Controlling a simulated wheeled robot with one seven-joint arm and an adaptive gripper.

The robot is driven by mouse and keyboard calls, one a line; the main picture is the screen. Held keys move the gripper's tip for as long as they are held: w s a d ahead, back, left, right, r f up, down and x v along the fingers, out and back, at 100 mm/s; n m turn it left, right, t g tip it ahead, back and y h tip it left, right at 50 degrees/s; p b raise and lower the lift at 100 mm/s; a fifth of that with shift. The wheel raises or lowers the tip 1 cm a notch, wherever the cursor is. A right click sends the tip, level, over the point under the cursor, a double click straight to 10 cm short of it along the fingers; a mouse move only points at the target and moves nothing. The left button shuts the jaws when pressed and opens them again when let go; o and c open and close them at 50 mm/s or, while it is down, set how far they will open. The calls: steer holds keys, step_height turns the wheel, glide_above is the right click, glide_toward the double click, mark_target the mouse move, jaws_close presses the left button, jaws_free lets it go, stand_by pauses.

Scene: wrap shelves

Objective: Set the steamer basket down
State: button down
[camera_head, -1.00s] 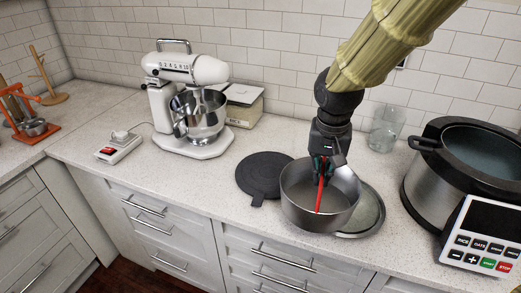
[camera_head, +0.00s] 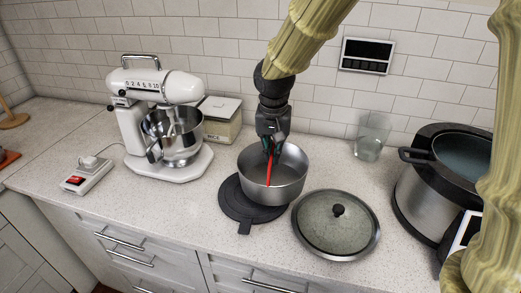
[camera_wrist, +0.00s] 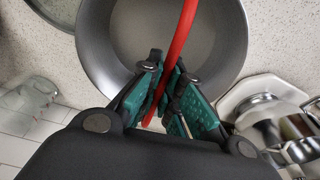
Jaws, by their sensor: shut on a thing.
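The steamer basket (camera_head: 286,188) is a round grey metal vessel with a red handle (camera_head: 270,165) arching over it. In the head view it is upright, over the right part of a flat black round mat (camera_head: 236,206). I cannot tell whether it touches the mat or hangs just above it. My gripper (camera_head: 271,148) is shut on the red handle, above the basket. In the wrist view the green-padded fingers (camera_wrist: 168,88) pinch the handle, and the basket (camera_wrist: 103,50) looks empty inside.
A lid with a black knob (camera_head: 336,226) lies on the counter right of the basket. The stand mixer (camera_head: 167,130) is to the left, with a storage box (camera_head: 219,120) behind. A glass jar (camera_head: 371,138) and a large cooker (camera_head: 433,190) stand right. A switch box (camera_head: 87,175) is far left.

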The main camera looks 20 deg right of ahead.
steer(key=p, duration=0.1)
glide_above(261, 171)
steer(key=shift+s+f+p, duration=0.1)
steer(key=shift+f+p, duration=0.75)
steer(key=shift+f, duration=1.3)
steer(key=c, duration=1.6)
jaws_free()
steer(key=r, duration=0.4)
steer(key=s+r+b, duration=0.1)
steer(key=r, duration=0.3)
steer(key=a+r+b, duration=0.1)
steer(key=r, duration=0.3)
steer(key=shift+s, duration=0.3)
